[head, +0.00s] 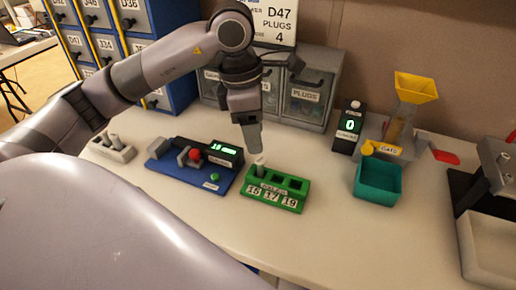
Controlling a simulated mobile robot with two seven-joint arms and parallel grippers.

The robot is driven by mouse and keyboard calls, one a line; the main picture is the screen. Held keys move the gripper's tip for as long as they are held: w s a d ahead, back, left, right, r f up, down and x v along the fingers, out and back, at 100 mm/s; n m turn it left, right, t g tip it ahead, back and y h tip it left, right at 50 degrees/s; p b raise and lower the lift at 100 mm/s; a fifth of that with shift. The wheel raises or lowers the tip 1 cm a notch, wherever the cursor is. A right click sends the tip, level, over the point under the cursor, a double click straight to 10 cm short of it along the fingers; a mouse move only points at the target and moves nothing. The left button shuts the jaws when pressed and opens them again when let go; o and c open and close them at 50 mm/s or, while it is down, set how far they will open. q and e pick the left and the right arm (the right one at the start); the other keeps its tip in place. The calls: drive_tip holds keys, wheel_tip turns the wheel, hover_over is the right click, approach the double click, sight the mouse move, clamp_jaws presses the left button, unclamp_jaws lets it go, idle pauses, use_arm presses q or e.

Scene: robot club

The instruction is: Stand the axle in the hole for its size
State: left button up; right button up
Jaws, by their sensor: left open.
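A green block (249,200) with a row of square holes stands on the table, with labels 15, 17 and 19 along its front. A short grey axle (261,170) stands about upright at the leftmost hole, above the label 15. How deep it sits is too small to tell. The other two holes look dark and empty. My left gripper (258,155) points down just above the axle's top. Its fingers are open, and the gap between them is hard to see. My right gripper is out of view.
A blue board (207,185) with a red knob and lit display lies left of the block. A pale rack (125,155) with grey pegs is farther left. A teal bin (378,183) and yellow-hopper dispenser (402,125) stand right. Front table space is clear.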

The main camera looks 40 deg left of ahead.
use_arm(q)
drive_tip(key=shift+s+a+r, duration=0.15)
drive_tip(key=shift+r, duration=1.15)
drive_tip(key=shift+s+a+r, duration=0.1)
drive_tip(key=shift+a+r, duration=0.05)
drive_tip(key=shift+r, duration=1.15)
